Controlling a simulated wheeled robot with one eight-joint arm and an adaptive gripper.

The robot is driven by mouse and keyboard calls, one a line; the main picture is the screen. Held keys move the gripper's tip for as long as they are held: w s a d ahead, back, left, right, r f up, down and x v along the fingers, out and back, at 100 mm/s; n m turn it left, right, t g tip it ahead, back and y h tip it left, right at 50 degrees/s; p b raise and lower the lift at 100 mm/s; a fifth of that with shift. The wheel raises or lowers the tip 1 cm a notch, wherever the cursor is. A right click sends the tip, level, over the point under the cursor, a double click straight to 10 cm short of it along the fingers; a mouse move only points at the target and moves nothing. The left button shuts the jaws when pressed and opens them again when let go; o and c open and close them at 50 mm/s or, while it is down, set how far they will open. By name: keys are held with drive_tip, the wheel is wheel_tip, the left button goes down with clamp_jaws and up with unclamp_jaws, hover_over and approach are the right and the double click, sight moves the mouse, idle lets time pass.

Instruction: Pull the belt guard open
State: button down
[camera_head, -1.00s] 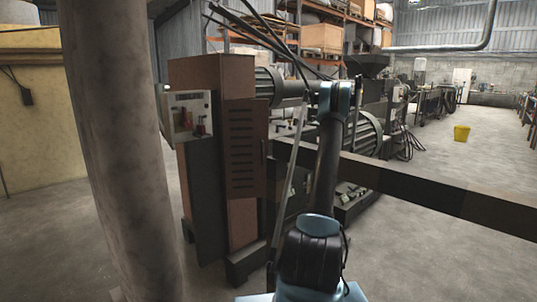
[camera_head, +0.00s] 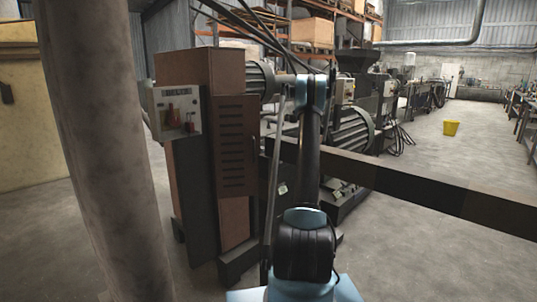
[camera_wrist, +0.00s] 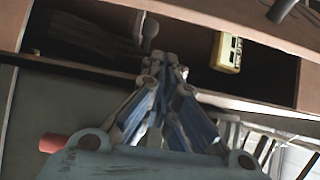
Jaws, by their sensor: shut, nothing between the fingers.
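The belt guard looks to be the brown slotted panel (camera_head: 236,150) on the side of the tall brown and black machine (camera_head: 185,140), left of centre in the head view. It appears shut, flush with the cabinet. A thin dark handle (camera_head: 254,150) stands at its right edge. My arm rises in front of the machine, right of the panel. My gripper (camera_wrist: 165,66) shows in the wrist view, its blue and grey fingers together with nothing between them. I cannot pick it out in the head view. The panel is not clearly recognisable in the wrist view.
A thick grey pillar (camera_head: 100,150) stands close on the left. A dark horizontal beam (camera_head: 420,195) crosses on the right. A control box (camera_head: 177,112) juts from the machine's left. Open floor (camera_head: 420,265) lies at the right. A yellow block (camera_wrist: 227,52) shows in the wrist view.

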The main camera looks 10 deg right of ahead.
drive_tip(key=s, duration=0.3)
drive_tip(key=shift+s+d, duration=0.25)
drive_tip(key=shift+s, duration=0.1)
